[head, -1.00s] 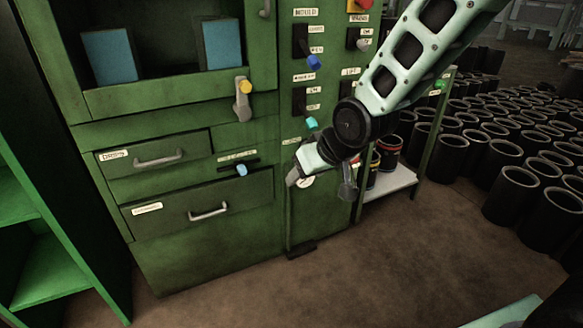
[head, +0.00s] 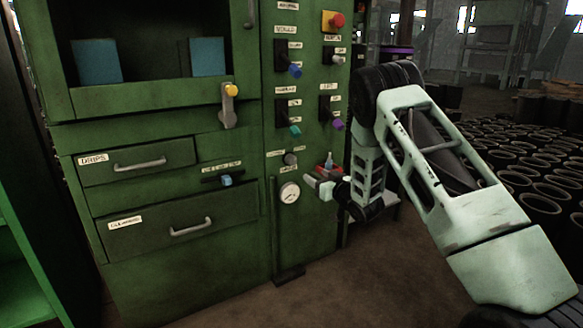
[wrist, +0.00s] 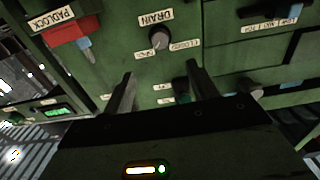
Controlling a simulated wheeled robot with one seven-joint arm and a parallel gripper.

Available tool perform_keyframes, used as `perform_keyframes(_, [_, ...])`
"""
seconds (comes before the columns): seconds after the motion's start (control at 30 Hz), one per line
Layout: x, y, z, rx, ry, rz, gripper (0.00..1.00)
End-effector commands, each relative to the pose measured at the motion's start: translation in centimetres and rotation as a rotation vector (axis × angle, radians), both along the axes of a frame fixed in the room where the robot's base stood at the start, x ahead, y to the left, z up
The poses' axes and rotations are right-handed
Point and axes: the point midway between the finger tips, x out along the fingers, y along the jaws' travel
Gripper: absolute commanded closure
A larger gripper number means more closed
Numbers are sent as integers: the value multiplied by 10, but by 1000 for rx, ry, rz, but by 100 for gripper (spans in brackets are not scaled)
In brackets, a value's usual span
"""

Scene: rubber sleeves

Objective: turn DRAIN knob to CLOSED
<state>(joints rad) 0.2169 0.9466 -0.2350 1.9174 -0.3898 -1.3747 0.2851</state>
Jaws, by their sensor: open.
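A teal knob (head: 294,131) sits above the DRAIN knob, and a purple knob (head: 338,124) to the upper right. A red padlock (wrist: 68,30) is beside the DRAIN knob. Drawers with handles (head: 191,228) are at left. The floor in front is clear.

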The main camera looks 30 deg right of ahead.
Motion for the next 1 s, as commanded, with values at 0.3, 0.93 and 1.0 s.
perform_keyframes(0.3, [68,4,-4,-1,-2,3,42])
perform_keyframes(0.93, [148,7,0,0,1,1,42])
perform_keyframes(1.0, [149,6,0,0,1,1,42])
